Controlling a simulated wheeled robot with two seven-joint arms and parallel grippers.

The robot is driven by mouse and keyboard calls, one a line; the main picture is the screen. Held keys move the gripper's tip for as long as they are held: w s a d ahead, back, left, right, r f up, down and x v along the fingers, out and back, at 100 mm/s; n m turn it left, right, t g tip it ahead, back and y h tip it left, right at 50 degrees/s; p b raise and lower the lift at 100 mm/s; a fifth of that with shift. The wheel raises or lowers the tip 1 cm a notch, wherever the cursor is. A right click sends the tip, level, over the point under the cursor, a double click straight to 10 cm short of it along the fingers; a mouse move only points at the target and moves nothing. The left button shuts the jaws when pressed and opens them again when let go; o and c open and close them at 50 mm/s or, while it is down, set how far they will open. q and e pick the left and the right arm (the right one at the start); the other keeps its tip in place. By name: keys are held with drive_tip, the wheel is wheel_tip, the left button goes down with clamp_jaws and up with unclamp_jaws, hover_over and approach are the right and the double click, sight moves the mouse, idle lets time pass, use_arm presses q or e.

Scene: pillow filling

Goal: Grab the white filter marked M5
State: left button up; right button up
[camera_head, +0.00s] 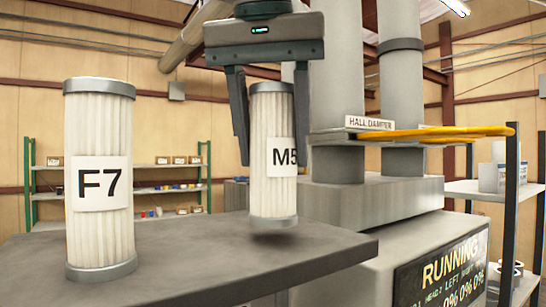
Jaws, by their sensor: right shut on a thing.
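The white pleated filter marked M5 (273,185) is upright between the fingers of my right gripper (270,120). It has grey end caps, and a finger covers the right edge of its label. The gripper comes from above and is shut on the filter. The filter's bottom appears slightly above the grey table (190,262), with a dark shadow under it. A second white filter marked F7 (99,240) stands upright on the table to the left, apart from the gripper. My left gripper is not in view.
A grey machine with thick pipes (335,80) stands right of the table, with a "HALL DAMPER" label, a yellow ring handle (440,132) and a RUNNING display (440,272). Shelves (170,166) stand at the back and right. Free tabletop lies between the two filters.

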wheel_tip(320, 180, up, 2)
drive_tip(key=shift+d+r, duration=0.1)
drive_tip(key=s+d+r, duration=0.3)
drive_tip(key=d+r, duration=0.3)
drive_tip(key=d, duration=0.5)
drive_tip(key=shift+s+r, duration=0.2)
drive_tip(key=shift+r, duration=0.15)
drive_tip(key=shift+f, duration=0.1)
